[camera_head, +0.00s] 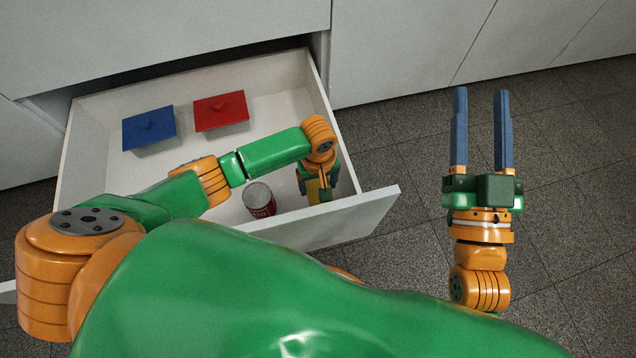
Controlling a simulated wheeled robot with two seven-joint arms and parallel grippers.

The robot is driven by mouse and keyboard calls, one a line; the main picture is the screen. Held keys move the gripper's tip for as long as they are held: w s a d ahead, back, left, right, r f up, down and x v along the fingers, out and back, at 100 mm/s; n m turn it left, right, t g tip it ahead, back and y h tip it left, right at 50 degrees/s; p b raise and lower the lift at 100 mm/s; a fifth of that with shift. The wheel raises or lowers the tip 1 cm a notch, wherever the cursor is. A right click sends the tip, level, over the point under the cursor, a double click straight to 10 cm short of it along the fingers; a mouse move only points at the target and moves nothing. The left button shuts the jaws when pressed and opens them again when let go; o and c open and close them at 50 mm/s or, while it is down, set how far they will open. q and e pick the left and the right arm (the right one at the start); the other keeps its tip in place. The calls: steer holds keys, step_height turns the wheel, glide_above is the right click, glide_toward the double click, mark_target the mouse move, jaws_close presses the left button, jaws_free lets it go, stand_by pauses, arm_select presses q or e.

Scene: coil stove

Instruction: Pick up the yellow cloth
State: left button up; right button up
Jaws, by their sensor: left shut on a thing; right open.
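The yellow cloth (313,192) shows as a small yellow patch inside the open drawer, in its right front corner. Most of it is hidden by my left gripper (319,188), which points down into the drawer and is shut on it. I cannot tell whether the cloth touches the drawer floor. My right gripper (481,125) is open and empty, above the dark floor to the right of the drawer, fingers pointing away.
The white drawer (282,104) is pulled out from grey cabinets (400,45). It holds a blue lidded box (148,128), a red lidded box (221,109) and a red can (260,199). The drawer's front panel (345,220) stands close to my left gripper. The tiled floor (580,180) at right is clear.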

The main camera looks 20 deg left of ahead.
mark_target(318, 185)
arm_select(q)
steer(key=shift+r+p, duration=0.55)
steer(key=shift+r, duration=0.4)
steer(key=shift+r+p, duration=0.55)
steer(key=shift+r, duration=0.25)
arm_select(e)
step_height(318, 185, down, 14)
steer(key=s+d+g+h, duration=0.1)
steer(key=d+g+h, duration=0.15)
steer(key=g, duration=0.55)
arm_select(q)
step_height(318, 185, up, 2)
steer(key=shift+r+p, duration=0.1)
steer(key=shift+p, duration=0.65)
steer(key=shift+r+p, duration=0.45)
steer(key=shift+r, duration=0.2)
steer(key=shift+r+p, duration=0.35)
steer(key=shift+r, duration=0.15)
steer(key=shift+r+p, duration=0.4)
steer(key=shift+r, duration=0.35)
arm_select(e)
steer(key=s+d+f+m+g+h, duration=0.1)
steer(key=s+d+f+g+h, duration=0.1)
steer(key=s+f+g, duration=0.8)
steer(key=shift+s+d+f+h, duration=0.35)
steer(key=shift+s+d+f, duration=0.45)
steer(key=shift+s+f, duration=0.95)
